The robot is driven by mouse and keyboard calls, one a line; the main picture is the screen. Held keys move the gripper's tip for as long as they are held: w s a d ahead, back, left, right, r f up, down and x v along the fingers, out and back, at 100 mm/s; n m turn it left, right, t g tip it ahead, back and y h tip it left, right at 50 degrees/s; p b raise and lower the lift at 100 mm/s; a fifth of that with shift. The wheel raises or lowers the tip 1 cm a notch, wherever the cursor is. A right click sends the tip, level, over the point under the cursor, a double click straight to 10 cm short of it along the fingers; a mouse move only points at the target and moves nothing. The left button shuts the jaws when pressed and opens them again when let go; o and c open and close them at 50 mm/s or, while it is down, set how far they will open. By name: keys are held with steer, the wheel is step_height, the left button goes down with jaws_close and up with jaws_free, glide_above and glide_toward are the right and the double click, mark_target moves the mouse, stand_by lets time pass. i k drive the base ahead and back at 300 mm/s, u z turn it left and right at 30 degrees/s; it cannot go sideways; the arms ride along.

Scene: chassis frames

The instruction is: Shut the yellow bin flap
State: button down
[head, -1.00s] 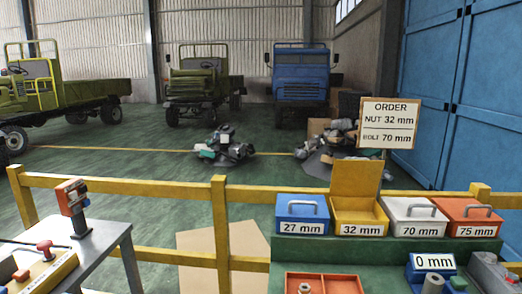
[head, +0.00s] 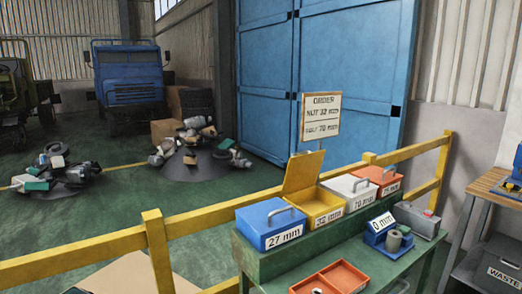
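The yellow bin (head: 328,216), labelled 32 mm, stands on the green bench shelf between the blue bin (head: 272,228) and the white bin (head: 350,188). Its yellow flap (head: 302,172) is open, standing up at the back edge and leaning back a little. The inside of the bin shows no contents that I can make out. The flaps of the blue, white and red (head: 378,178) bins are shut, each with a grey handle. My gripper is not in view.
An order sign (head: 320,118) stands behind the bins. A yellow railing (head: 157,250) runs behind the bench. On the bench are an orange divided tray (head: 330,278), a blue 0 mm gauge (head: 382,228) and a grey box (head: 418,218). A wooden-topped table (head: 490,186) is at right.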

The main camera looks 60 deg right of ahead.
mark_target(302, 171)
steer(key=z, duration=0.95)
steer(key=i, duration=0.8)
steer(key=z, duration=0.8)
